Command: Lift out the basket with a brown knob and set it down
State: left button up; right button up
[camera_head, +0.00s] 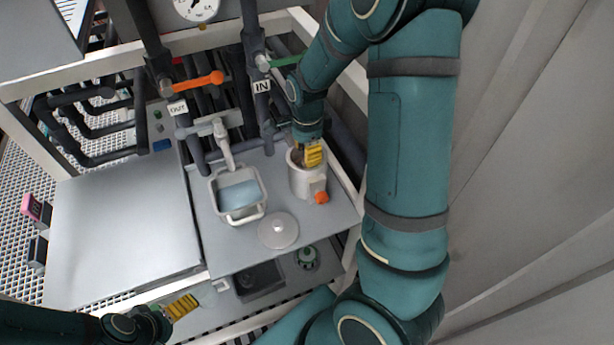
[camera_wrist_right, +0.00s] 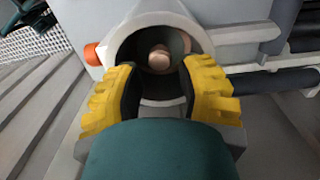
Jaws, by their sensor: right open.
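The white vessel (camera_head: 306,185) stands on the grey worktop with its top open and an orange knob on its side. In the right wrist view I look into the vessel's round mouth (camera_wrist_right: 192,32). The brown knob (camera_wrist_right: 159,60) of the basket shows inside it; the rest of the basket is in shadow or hidden. My right gripper (camera_head: 314,155) is over the vessel's mouth. In the wrist view its yellow fingers (camera_wrist_right: 160,92) are apart, one on each side below the knob, with nothing between them. My left gripper (camera_head: 181,307) is low at the left, away from the vessel.
A round lid (camera_head: 278,230) with a small knob lies on the worktop in front of the vessel. A square basin (camera_head: 238,192) with pale blue contents stands left of it. Pipes with orange and green handles rise behind. A bare grey panel (camera_head: 125,235) is at left.

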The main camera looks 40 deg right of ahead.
jog(key=shift+f, duration=1.25)
grip_shut()
